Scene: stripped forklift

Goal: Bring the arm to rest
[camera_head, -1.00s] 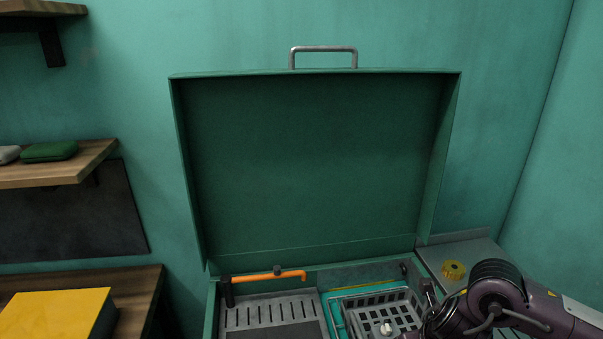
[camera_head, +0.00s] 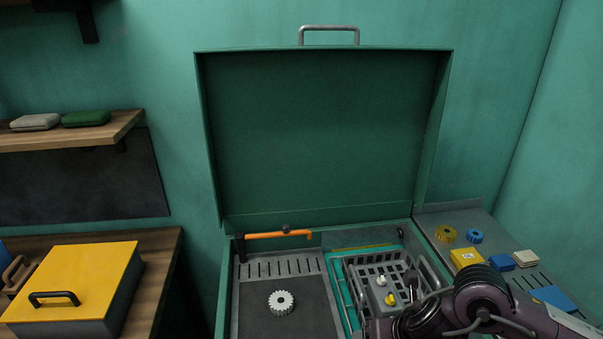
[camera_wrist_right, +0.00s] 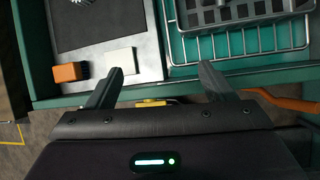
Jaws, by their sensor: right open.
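My right arm (camera_head: 490,305) comes in from the lower right in the head view, in front of the green case's right side; its gripper is out of sight there. In the right wrist view my right gripper (camera_wrist_right: 160,80) is open and empty. Its two dark fingers are wide apart, near the edge of the green case (camera_wrist_right: 205,90). The head view shows this case with its lid (camera_head: 325,140) standing open. My left gripper is not in view.
In the case are a gear (camera_head: 281,302) on a dark mat, a grey basket (camera_head: 375,268) and an orange bent bar (camera_head: 265,235). A side surface (camera_head: 460,217) at right holds several small parts. A yellow-lidded box (camera_head: 85,270) stands at left. A white block (camera_wrist_right: 119,61) lies near one finger.

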